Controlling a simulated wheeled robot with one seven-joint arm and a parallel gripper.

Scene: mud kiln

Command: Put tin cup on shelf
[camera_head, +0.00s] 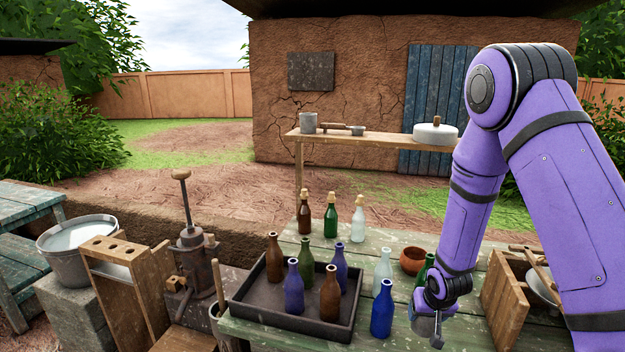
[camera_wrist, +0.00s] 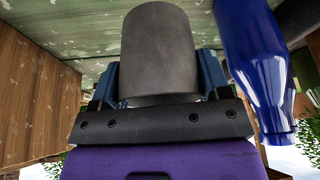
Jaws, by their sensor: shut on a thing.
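The tin cup (camera_wrist: 158,48) is a plain grey cylinder between the two blue fingers of my gripper (camera_wrist: 160,82) in the wrist view. The gripper is shut on it. In the head view the cup (camera_head: 425,327) shows small below my gripper (camera_head: 430,310), by the front of the green table; I cannot tell whether it touches the tabletop. The wooden shelf (camera_head: 378,139) stands behind the table.
A blue bottle (camera_head: 382,308) stands close left of my gripper; it is also near the cup in the wrist view (camera_wrist: 257,60). A dark tray (camera_head: 250,311) holds several bottles. A brown bowl (camera_head: 413,260) and wooden crate (camera_head: 503,300) are nearby. The shelf's middle right is bare.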

